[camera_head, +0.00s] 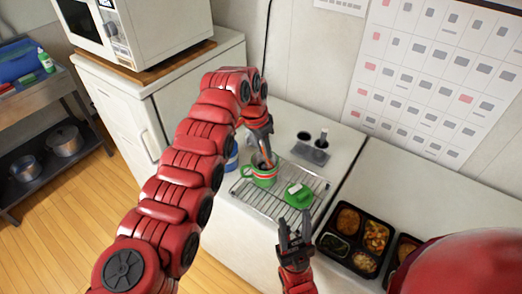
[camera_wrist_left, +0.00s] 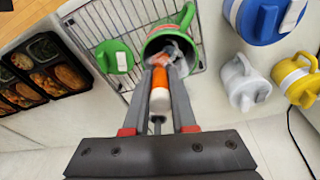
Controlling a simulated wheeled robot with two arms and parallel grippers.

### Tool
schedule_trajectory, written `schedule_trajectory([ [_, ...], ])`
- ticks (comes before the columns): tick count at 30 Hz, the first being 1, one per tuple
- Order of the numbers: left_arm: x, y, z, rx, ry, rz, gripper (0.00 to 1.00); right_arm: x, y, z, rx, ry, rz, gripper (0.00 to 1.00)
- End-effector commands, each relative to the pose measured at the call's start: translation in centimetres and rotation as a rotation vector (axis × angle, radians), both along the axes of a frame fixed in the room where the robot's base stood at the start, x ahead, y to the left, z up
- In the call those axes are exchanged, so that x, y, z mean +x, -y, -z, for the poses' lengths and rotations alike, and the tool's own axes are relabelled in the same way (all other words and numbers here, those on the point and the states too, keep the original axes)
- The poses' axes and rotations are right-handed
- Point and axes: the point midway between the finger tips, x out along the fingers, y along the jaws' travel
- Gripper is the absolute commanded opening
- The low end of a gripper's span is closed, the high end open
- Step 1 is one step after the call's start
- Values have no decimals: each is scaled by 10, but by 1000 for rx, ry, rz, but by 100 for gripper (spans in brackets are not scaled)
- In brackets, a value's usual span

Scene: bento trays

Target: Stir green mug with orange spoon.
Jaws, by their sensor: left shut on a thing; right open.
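The green mug (camera_head: 262,180) with an orange stripe stands on a wire rack (camera_head: 240,188). It also shows in the left wrist view (camera_wrist_left: 183,22), where its open mouth is visible. My left gripper (camera_head: 263,143) is above the mug, shut on the orange spoon. The spoon's orange and white handle (camera_wrist_left: 160,90) lies between the fingers in the left wrist view. Its far end reaches into the mug's mouth; the bowl of the spoon is hidden. My right gripper (camera_head: 293,238) is open and empty, in front of the rack.
A green lid (camera_head: 298,195) lies on the rack beside the mug. Bento trays (camera_head: 337,253) with food sit to the right. A grey holder (camera_head: 310,153) stands behind. Blue (camera_wrist_left: 262,16), white (camera_wrist_left: 243,84) and yellow (camera_wrist_left: 296,80) mugs stand near the green mug.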

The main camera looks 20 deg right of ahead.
Motion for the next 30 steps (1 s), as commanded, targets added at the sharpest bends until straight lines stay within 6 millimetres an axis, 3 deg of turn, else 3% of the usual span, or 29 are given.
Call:
schedule_trajectory([
  [8,2,-19,3,0,-2,-3,0,0,0,16,0,0,0,47],
  [16,0,-8,0,2,-4,0,0,0,0,14,0,0,0,47],
  [23,2,-18,4,-2,0,-2,0,0,0,29,0,0,0,47],
  [30,0,-10,1,3,-5,0,0,0,0,22,0,0,0,47],
])
